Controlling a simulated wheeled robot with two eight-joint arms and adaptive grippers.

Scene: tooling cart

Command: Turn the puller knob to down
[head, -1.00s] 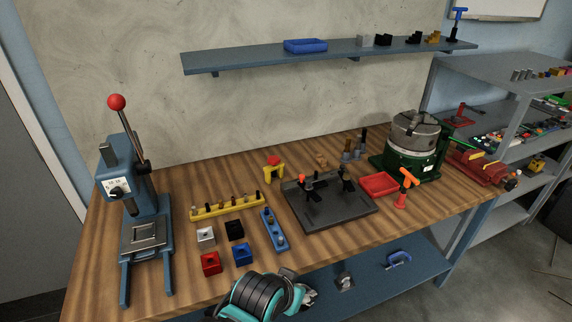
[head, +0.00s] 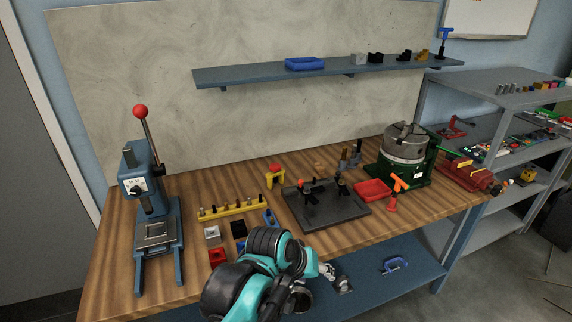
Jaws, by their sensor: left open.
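A blue lever press (head: 140,180) stands at the left end of the bench. On its front is a black knob (head: 137,187) on a white plate, which looks like the puller knob; its exact pointing direction is too small to tell. My left arm comes up from the bottom, over the bench's front edge. My left gripper (head: 326,270), small and partly hidden by my arm, is open, well to the right of the press and apart from it. My right gripper is out of view.
A red-balled lever (head: 141,112) rises from the press. A yellow peg rail (head: 232,208) and small blocks (head: 212,232) lie right of it. A dark fixture plate (head: 325,210), red tray (head: 373,191) and green chuck unit (head: 404,160) stand further right.

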